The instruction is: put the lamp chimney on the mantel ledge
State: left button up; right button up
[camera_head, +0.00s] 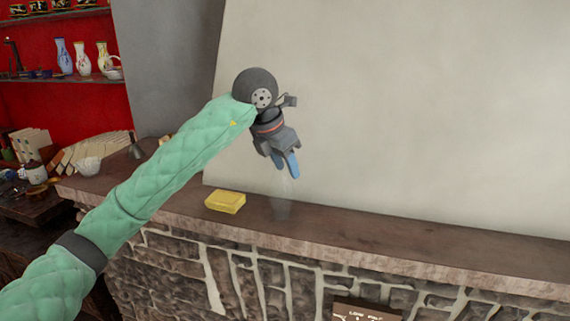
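The lamp chimney (281,208) is a faint, clear glass tube, hard to make out against the pale wall and brown ledge. It looks upright, with its lower end at or just over the mantel ledge (400,237). My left gripper (287,168) points down at the chimney's upper end, its blue fingertips close together there. Whether the fingers grip the glass or are just clear of it cannot be told. My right gripper is not in view.
A yellow block (225,202) lies on the ledge just left of the chimney. The ledge to the right is clear. A plain pale wall (420,110) rises behind. Shelves with vases (83,58) stand at the far left.

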pick_arm(q)
jog(key=shift+o, duration=0.8)
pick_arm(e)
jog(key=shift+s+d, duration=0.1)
pick_arm(q)
jog(key=shift+r, duration=0.1)
jog(key=shift+r, duration=0.15)
jog(key=shift+s+a+r, duration=0.1)
jog(key=shift+a+r, duration=0.05)
jog(key=shift+r, duration=0.15)
jog(key=b+v, duration=0.4)
jog(key=v, duration=0.7)
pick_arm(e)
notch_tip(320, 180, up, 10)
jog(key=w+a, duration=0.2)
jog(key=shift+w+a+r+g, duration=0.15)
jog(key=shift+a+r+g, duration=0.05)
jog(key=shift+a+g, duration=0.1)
pick_arm(q)
jog(key=shift+f, duration=0.1)
